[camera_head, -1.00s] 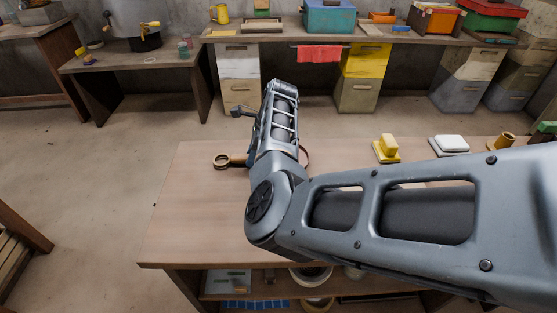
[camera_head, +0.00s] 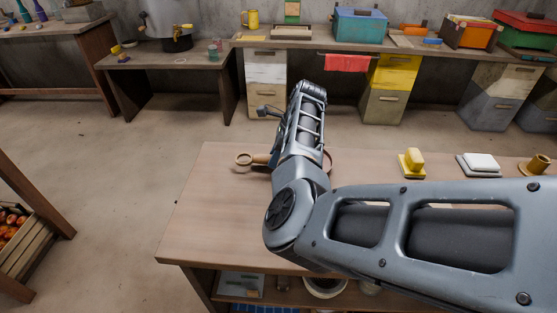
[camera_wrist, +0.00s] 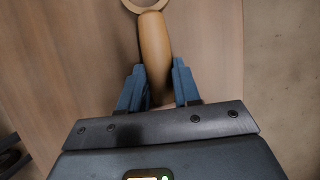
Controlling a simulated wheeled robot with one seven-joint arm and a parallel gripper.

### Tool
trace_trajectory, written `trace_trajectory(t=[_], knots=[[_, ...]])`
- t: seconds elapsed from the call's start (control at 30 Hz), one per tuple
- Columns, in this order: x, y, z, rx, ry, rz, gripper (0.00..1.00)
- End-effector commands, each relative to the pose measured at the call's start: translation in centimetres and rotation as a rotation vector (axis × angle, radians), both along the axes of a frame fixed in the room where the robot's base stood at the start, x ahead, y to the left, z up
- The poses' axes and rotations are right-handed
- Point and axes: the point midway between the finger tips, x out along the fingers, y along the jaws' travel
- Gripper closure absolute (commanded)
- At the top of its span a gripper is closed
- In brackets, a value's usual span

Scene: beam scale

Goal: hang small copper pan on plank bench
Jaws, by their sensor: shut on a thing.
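The small copper pan shows mostly by its handle, a tan wooden-looking bar with a ring at its end (camera_head: 243,159). In the wrist view the handle (camera_wrist: 153,45) runs between the fingers of my gripper (camera_wrist: 158,70), which is shut on it. A thin copper-coloured curve at the right of my arm (camera_head: 329,161) looks like part of the pan; my arm hides the rest. A bench with a light wooden top (camera_head: 215,215) lies below the pan; I cannot tell whether they touch. I cannot tell for certain which bench is the plank bench.
A yellow block-like item (camera_head: 411,163), a white stack (camera_head: 479,164) and a brass-coloured cup (camera_head: 538,165) stand right on the near top. A far bench (camera_head: 300,42) has a red cloth (camera_head: 347,63) hanging at its front. A fruit crate (camera_head: 32,240) stands left. Floor between is clear.

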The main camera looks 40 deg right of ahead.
Motion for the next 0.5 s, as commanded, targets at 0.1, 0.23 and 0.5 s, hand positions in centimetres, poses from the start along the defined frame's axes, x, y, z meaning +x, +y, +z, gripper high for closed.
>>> trace_trajectory(t=[0.1,0.23,0.5], knots=[[0.2,0.0,2.1,-0.005,-0.005,0.0,1.0],[-1.3,-2.0,3.7,-0.004,-0.003,-0.005,1.0],[-4.5,-6.2,7.0,-0.003,-0.003,-0.003,1.0]])
